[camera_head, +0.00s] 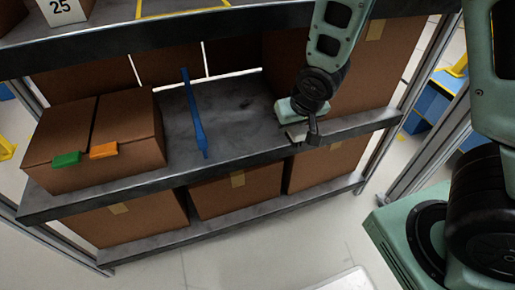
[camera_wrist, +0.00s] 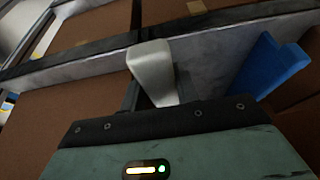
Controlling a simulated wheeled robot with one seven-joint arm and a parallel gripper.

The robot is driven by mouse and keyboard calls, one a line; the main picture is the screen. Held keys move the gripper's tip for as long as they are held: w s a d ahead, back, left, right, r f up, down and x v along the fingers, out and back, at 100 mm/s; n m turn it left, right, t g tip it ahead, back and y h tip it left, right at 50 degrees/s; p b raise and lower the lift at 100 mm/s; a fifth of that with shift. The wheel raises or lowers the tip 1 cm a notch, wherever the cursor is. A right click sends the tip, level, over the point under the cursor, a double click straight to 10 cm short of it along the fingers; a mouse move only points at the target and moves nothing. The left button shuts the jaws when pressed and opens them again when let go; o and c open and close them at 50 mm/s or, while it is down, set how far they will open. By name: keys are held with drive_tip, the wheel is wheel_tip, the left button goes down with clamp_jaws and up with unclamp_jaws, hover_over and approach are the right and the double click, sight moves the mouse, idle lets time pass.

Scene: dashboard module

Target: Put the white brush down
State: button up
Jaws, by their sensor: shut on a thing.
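My gripper (camera_head: 306,133) is at the front edge of the middle shelf (camera_head: 240,112), right of its clear stretch, in the head view. It is shut on the white brush (camera_wrist: 152,70), whose pale, rounded end shows between the jaws in the wrist view.
A long blue tool (camera_head: 194,115) lies on the shelf left of my gripper and shows in the wrist view (camera_wrist: 268,65). A cardboard box (camera_head: 130,145) with green and orange pieces on top stands at left. Another box (camera_head: 375,75) is behind my arm. Bare shelf lies between.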

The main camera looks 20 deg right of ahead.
drive_tip(key=s+a+f+b, duration=0.4)
drive_tip(key=f+b, duration=0.2)
drive_tip(key=b, duration=0.3)
hover_over(256, 129)
drive_tip(key=s, duration=0.1)
drive_tip(key=shift+s, duration=0.15)
drive_tip(key=shift+f, duration=0.15)
drive_tip(key=shift+f+b, duration=1)
drive_tip(key=shift+f, duration=0.6)
drive_tip(key=shift+f, duration=0.1)
drive_tip(key=shift+f, duration=0.15)
drive_tip(key=o, duration=0.9)
